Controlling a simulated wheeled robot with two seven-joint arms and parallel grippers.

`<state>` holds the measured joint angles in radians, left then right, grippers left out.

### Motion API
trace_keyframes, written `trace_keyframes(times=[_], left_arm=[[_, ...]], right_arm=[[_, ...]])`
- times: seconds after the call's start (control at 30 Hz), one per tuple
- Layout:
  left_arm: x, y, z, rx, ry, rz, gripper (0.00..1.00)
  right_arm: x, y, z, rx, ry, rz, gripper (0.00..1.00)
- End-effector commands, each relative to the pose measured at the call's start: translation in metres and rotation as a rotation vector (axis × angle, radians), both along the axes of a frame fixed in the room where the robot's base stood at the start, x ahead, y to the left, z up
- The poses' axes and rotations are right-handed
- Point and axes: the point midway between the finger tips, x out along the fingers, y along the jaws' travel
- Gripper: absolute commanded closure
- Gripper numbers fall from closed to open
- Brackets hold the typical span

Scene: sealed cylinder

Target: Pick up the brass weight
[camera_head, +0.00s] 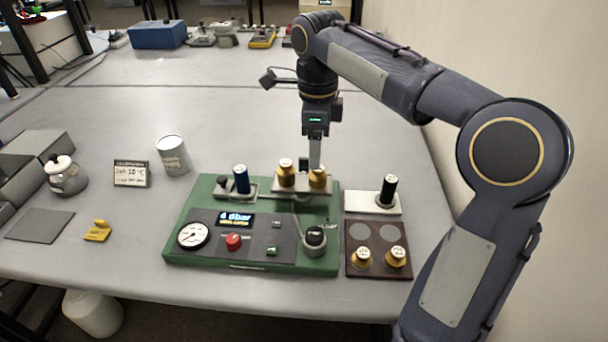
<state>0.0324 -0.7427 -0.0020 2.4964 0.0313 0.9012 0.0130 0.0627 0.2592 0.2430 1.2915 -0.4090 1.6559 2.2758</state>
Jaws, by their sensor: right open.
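Several brass weights are in view. Two stand upright on a grey plate on the green apparatus (180,247): a left one (286,172) and a right one (318,179). Two more, a left one (362,257) and a right one (396,256), stand at the front of a brown board (378,275). My right gripper (316,165) points down at the right weight on the plate. It is open, with its fingers at or just above that weight's top. Whether they touch is too small to tell. My left gripper is not in view.
The apparatus carries a gauge (193,235), a red knob (233,241), a display (235,219) and a blue cylinder (241,180). A black cylinder (389,190) stands on a white block at right. A white can (172,156) and a sign (132,173) stand left.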

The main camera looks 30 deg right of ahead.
Motion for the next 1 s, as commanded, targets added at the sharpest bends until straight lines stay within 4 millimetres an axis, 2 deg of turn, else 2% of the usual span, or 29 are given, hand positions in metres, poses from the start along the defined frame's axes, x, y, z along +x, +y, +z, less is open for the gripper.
trace_keyframes(times=[0.5,0.8,1.0], left_arm=[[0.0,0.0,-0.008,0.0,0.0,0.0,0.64],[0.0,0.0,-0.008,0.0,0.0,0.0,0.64],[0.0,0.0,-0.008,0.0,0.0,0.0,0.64]], right_arm=[[0.001,-0.008,-0.067,0.001,0.002,0.003,0.38],[0.002,-0.008,-0.071,0.002,-0.001,0.004,0.38],[0.002,-0.007,-0.071,0.002,-0.001,0.004,0.64]])
